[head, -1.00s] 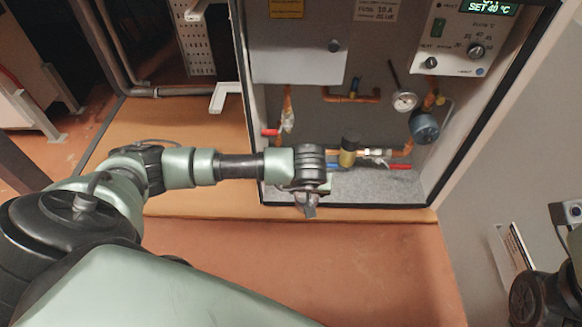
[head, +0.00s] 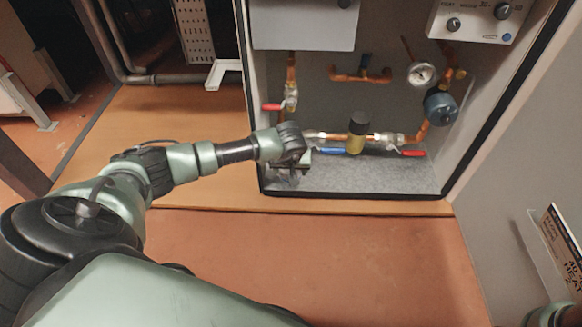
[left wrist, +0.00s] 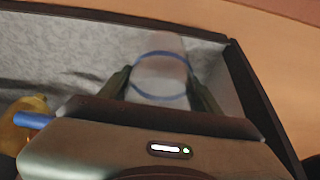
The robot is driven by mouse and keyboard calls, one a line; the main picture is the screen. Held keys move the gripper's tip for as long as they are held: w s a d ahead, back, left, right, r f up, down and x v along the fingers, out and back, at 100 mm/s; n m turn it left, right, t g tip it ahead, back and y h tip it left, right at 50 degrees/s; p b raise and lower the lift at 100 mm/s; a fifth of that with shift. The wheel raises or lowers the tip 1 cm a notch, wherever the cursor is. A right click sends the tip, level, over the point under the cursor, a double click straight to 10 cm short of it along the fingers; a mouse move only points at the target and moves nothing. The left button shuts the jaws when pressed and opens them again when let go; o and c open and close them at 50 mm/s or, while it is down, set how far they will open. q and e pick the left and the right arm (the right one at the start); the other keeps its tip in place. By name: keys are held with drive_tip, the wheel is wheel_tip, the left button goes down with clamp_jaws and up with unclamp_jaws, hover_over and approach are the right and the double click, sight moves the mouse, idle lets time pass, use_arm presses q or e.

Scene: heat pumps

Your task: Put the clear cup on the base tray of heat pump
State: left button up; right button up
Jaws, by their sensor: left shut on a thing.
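The clear cup (left wrist: 160,72) is see-through with blue rings. In the left wrist view it stands between the two fingers of my left gripper (left wrist: 160,88), which is shut on it. The base tray (head: 375,182) is the grey speckled floor of the heat pump cabinet, and it also shows in the left wrist view (left wrist: 55,45). In the head view my left gripper (head: 288,170) is at the tray's left end, inside the cabinet's front edge. The cup is hard to make out there. I cannot tell whether it touches the tray. My right gripper is out of view.
Behind the tray run copper pipes with a brass-and-black valve (head: 356,135), a blue handle (head: 333,151), red handles (head: 412,153), a gauge (head: 421,74) and a blue pump (head: 441,107). The tray's middle and right are clear. A dark rim edges its front.

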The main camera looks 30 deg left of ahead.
use_arm(q)
drive_tip(key=shift+w+a, duration=0.35)
drive_tip(key=shift+w, duration=0.3)
drive_tip(key=w+b, duration=0.1)
drive_tip(key=w+a+b, duration=0.2)
drive_tip(key=shift+w+f+b, duration=0.25)
drive_tip(key=shift+f+b, duration=0.05)
drive_tip(key=shift+b, duration=0.05)
drive_tip(key=shift+s+f+b, duration=0.2)
drive_tip(key=shift+f+b, duration=0.2)
drive_tip(key=shift+f, duration=0.15)
drive_tip(key=shift+r, duration=0.1)
drive_tip(key=o, duration=1.3)
